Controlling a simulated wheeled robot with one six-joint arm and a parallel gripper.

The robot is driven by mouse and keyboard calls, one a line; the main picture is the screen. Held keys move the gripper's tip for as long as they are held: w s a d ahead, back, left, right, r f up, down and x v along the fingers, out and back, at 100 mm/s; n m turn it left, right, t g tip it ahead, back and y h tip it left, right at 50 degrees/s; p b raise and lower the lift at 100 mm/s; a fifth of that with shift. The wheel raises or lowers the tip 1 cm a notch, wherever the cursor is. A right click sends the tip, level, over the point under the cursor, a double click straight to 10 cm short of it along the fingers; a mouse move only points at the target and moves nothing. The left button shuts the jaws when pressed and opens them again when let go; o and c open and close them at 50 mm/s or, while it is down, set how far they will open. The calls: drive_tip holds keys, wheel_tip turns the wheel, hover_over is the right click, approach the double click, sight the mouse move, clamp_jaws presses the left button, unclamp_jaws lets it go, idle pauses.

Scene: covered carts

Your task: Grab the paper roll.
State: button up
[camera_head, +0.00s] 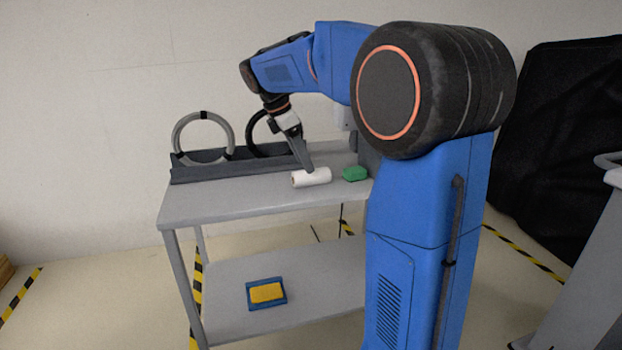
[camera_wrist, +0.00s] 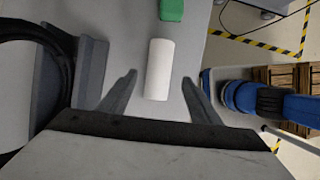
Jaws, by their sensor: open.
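The white paper roll (camera_head: 311,177) lies on its side on the cart's grey top shelf (camera_head: 235,204), left of a green block (camera_head: 355,174). My gripper (camera_head: 306,165) is above and at the roll, pointing down. In the wrist view the roll (camera_wrist: 158,69) lies between and somewhat ahead of the two spread fingers of my gripper (camera_wrist: 160,84). The jaws are open, with clear gaps on both sides of the roll. Whether the fingers reach down beside the roll I cannot tell.
A grey ring (camera_head: 203,134) and a dark ring (camera_head: 262,135) stand in a dark rack (camera_head: 200,171) along the back of the shelf. A yellow-and-blue item (camera_head: 266,293) lies on the lower shelf (camera_head: 330,290). The shelf's front left is clear.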

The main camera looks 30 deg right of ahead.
sight(311, 177)
drive_tip(key=shift+x, duration=2.55)
drive_tip(key=shift+f, duration=0.25)
drive_tip(key=shift+c, duration=0.3)
drive_tip(key=c, duration=1.2)
drive_tip(key=shift+o, duration=0.2)
drive_tip(key=shift+r, duration=0.15)
